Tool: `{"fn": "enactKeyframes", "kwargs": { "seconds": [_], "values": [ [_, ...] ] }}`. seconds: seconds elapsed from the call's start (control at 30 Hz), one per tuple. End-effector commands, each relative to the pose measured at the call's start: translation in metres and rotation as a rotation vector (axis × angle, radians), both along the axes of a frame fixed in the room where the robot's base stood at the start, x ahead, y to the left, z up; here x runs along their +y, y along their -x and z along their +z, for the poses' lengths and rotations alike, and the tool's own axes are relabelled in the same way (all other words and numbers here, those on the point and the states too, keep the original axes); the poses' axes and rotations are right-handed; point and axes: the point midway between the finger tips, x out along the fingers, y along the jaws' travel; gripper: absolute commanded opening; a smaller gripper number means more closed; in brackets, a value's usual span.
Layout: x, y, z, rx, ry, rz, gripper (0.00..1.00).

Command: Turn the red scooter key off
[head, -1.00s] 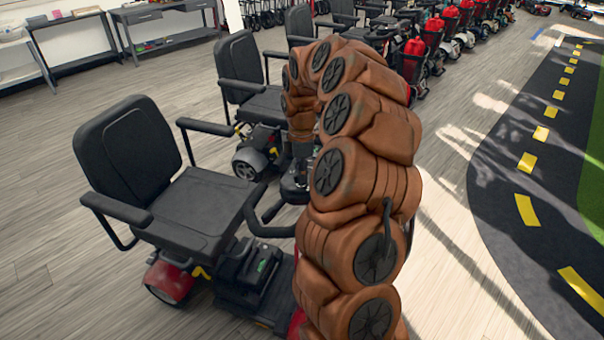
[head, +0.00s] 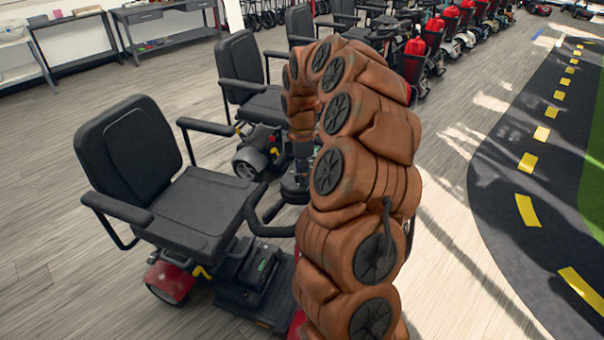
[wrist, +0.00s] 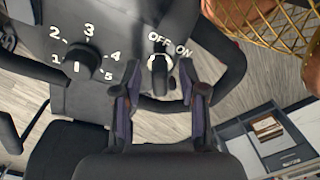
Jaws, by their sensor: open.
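The red scooter (head: 168,281) stands in front of me in the head view, with a black seat and red body panels. My arm covers much of its front and handlebar column. In the wrist view the key switch (wrist: 159,64) sits on the dark console, below the white OFF and ON labels. The key's exact angle is hard to tell. My gripper (wrist: 159,77) is open, with one finger on each side of the key. Clear gaps show between the key and both fingers. In the head view my gripper is mostly hidden by my arm.
A numbered speed dial (wrist: 78,61) sits left of the key on the console. A wire basket (wrist: 268,25) is at the upper right of the wrist view. Another scooter (head: 243,75) stands behind, with a long row beyond. Floor is open on the left.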

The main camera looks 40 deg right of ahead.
Motion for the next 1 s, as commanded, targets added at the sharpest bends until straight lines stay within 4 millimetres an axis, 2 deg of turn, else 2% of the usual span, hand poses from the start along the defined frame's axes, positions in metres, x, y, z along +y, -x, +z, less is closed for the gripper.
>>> {"fn": "enactKeyframes", "kwargs": {
  "seconds": [0.23,0.7,1.0],
  "values": [
    [-0.001,-0.002,0.012,-0.004,0.003,-0.001,0.42],
    [-0.003,-0.007,0.09,-0.003,0.001,-0.001,0.42],
    [-0.004,-0.009,0.116,-0.002,0.001,-0.001,0.42]
  ]
}}
